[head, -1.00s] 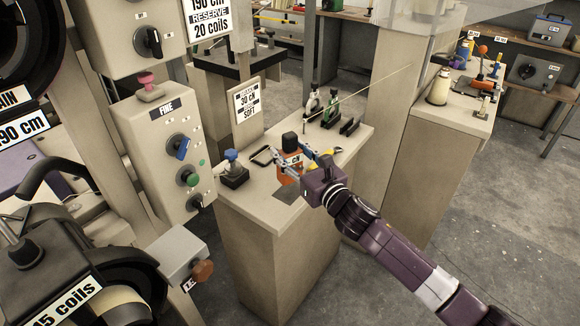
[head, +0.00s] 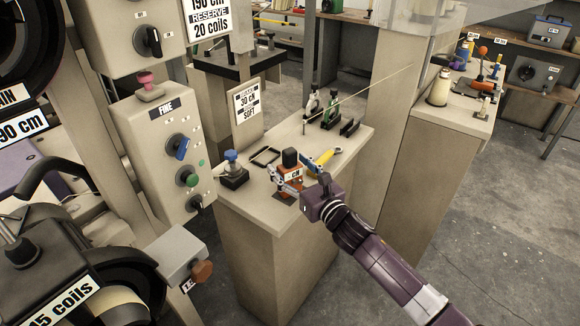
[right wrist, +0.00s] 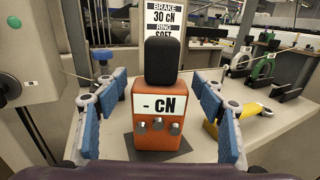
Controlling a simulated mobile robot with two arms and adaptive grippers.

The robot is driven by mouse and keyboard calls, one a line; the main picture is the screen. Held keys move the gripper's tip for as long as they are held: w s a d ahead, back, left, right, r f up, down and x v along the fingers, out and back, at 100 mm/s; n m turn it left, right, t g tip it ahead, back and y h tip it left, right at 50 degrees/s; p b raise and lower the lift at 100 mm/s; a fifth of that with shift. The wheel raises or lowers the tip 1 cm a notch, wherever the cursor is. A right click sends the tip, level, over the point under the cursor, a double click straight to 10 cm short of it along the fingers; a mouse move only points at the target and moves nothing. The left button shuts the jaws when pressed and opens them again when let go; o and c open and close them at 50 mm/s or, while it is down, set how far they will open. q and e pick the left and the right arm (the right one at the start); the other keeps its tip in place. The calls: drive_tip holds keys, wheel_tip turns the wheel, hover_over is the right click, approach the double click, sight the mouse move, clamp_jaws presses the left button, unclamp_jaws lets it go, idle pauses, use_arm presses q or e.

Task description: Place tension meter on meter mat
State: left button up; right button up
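The tension meter (head: 291,182) is an orange box with a black top and a white "- cN" label. It stands upright on the counter, with its base over the dark meter mat (head: 281,198). In the right wrist view the meter (right wrist: 163,110) faces me, and a strip of the mat (right wrist: 127,146) shows beside its base; the rest is hidden. My right gripper (right wrist: 160,90) is open, with its blue-padded fingers on either side of the meter and a gap at each side. My left gripper is not in view.
A yellow-handled tool (head: 322,161) lies close behind the right finger. Green and black stands (head: 330,112) are at the back. The loom's control panel (head: 165,150) rises at left.

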drive_tip(key=shift+r, duration=0.15)
drive_tip(key=v, duration=1.2)
drive_tip(key=shift+b, duration=0.4)
